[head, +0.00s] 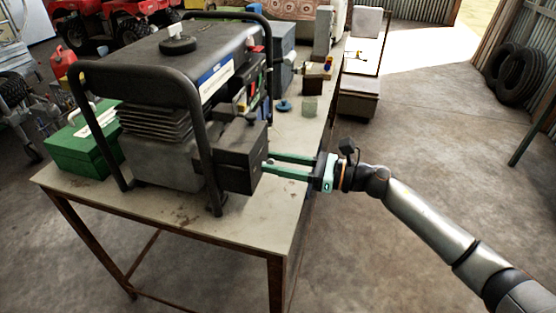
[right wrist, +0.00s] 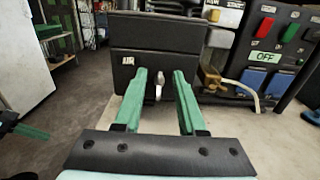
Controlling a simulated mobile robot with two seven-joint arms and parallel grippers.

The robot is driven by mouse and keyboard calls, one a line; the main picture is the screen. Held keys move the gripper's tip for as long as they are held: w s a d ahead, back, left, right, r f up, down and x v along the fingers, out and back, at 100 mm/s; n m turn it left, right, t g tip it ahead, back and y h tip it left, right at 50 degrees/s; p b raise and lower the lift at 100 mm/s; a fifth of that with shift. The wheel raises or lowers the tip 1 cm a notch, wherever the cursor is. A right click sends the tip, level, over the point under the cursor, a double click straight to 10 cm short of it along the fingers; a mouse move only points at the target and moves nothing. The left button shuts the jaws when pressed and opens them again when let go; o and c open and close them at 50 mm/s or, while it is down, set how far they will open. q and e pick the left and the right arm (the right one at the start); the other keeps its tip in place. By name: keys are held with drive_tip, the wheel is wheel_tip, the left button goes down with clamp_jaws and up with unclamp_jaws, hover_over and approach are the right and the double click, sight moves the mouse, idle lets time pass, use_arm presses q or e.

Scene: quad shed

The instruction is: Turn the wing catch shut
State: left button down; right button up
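The wing catch (right wrist: 159,84) is a small pale metal piece on the front of a black box cover (right wrist: 158,42) in the right wrist view. The catch stands roughly upright. The cover also shows on the near side of the generator (head: 240,158) in the head view, where the catch is hidden. My right gripper (head: 266,167) reaches the cover from the right. Its green fingers are apart, one on each side of the catch, with a gap showing around it. Part of my left gripper (right wrist: 28,131) shows at the left edge of the right wrist view; its opening is unclear.
The generator stands on a metal-topped bench (head: 170,212) with a black tube frame around it. A green box (head: 85,150) is behind it at left. A switch panel (right wrist: 268,55) and a brass part (right wrist: 211,80) with a pale hose lie right of the cover. Floor at right is clear.

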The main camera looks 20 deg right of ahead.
drive_tip(key=shift+c, duration=0.3)
clamp_jaws()
drive_tip(key=shift+f, duration=0.1)
